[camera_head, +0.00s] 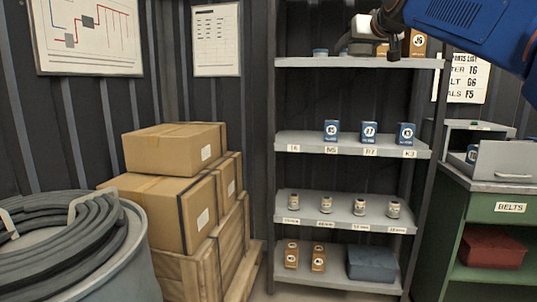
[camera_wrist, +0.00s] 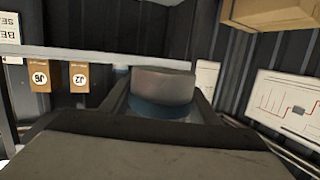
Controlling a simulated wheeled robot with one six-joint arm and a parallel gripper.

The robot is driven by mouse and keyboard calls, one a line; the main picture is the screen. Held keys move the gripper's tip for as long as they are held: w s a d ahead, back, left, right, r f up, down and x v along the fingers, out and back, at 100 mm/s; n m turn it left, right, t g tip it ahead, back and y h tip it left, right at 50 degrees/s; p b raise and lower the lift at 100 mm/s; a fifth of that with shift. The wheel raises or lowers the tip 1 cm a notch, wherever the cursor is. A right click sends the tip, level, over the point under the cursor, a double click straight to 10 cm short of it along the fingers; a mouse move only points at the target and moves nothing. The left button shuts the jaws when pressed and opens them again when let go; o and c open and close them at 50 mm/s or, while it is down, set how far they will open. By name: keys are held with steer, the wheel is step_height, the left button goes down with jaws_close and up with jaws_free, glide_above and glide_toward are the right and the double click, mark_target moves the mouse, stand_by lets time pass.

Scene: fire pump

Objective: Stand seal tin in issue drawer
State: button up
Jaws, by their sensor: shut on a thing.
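My gripper (camera_head: 372,44) is at the top shelf in the head view, partly hidden by my arm. In the wrist view it is shut on a round grey and blue tin (camera_wrist: 162,92), taken to be the seal tin; no label can be read on it. The wrist picture appears upside down.
The top shelf (camera_head: 300,62) carries another low tin (camera_head: 320,53) and orange boxes (camera_head: 417,44). Lower shelves hold blue boxes, small jars and a grey bin (camera_head: 371,264). Cardboard boxes (camera_head: 170,210) and a hose drum (camera_head: 110,270) stand left. A parts list (camera_head: 468,78) hangs right.

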steer(key=w+d+f+m+h, duration=0.1)
steer(key=w+d+f, duration=0.1)
steer(key=w+f, duration=1.05)
steer(key=w+d+f+h, duration=0.1)
steer(key=w+f, duration=0.3)
steer(key=f, duration=0.9)
steer(key=w+d+f, duration=0.1)
steer(key=w+f, duration=0.3)
steer(key=f, duration=0.9)
steer(key=w+d+f+h, duration=0.1)
steer(key=w+f, duration=0.3)
steer(key=f, duration=0.9)
steer(key=s+f, duration=0.3)
steer(key=f, duration=1)
steer(key=s+f, duration=0.2)
steer(key=f, duration=1.1)
steer(key=s+a+f, duration=0.1)
steer(key=s+f, duration=2.2)
steer(key=f, duration=0.2)
steer(key=shift+s+a+f+y, duration=0.15)
steer(key=shift+f+y, duration=0.25)
steer(key=shift+f, duration=0.1)
